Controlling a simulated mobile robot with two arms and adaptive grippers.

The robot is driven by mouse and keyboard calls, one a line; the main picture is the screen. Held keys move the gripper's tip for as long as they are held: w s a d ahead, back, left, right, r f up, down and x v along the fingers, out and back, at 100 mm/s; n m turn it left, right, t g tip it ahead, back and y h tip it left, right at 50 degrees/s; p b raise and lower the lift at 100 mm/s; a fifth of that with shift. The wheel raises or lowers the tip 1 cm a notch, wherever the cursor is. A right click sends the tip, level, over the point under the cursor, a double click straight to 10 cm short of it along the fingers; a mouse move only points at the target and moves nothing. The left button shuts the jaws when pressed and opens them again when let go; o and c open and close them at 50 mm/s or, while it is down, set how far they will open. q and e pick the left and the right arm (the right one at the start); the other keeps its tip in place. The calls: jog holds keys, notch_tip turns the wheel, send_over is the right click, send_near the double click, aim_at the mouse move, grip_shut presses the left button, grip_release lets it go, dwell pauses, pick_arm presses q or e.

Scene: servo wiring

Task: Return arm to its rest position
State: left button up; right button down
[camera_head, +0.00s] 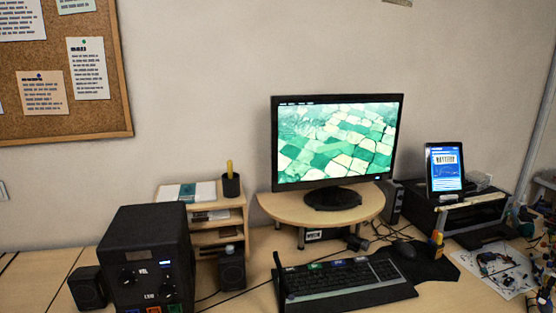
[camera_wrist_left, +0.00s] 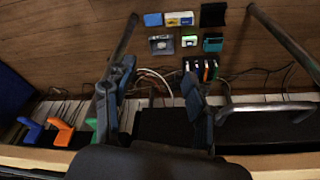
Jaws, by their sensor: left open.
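My left gripper (camera_wrist_left: 152,100) shows in the left wrist view with its two dark blue-grey fingers spread wide apart. Nothing is held between them. Beyond the fingers are cables and a small black block with several coloured plugs (camera_wrist_left: 201,68). Neither gripper can be made out in the head view, and my right gripper shows in no view.
A black power supply box (camera_head: 148,262) stands at the desk's front left. A keyboard (camera_head: 345,281), a monitor (camera_head: 336,142) on a wooden riser and a tablet (camera_head: 445,168) fill the rest. Blue (camera_wrist_left: 31,130) and orange (camera_wrist_left: 64,132) pieces lie left of the gripper.

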pick_arm(q)
jog(key=s+a+f+g, duration=0.1)
jog(key=s+f, duration=0.5)
jog(key=f, duration=0.6)
jog(key=s+a+f, duration=0.1)
jog(key=s+f, duration=0.4)
jog(key=f, duration=0.7)
jog(key=s+a+f+g, duration=0.1)
jog(key=s+f, duration=0.4)
jog(key=s, duration=0.4)
jog(key=shift+a, duration=0.2)
jog(key=shift+w+f, duration=0.1)
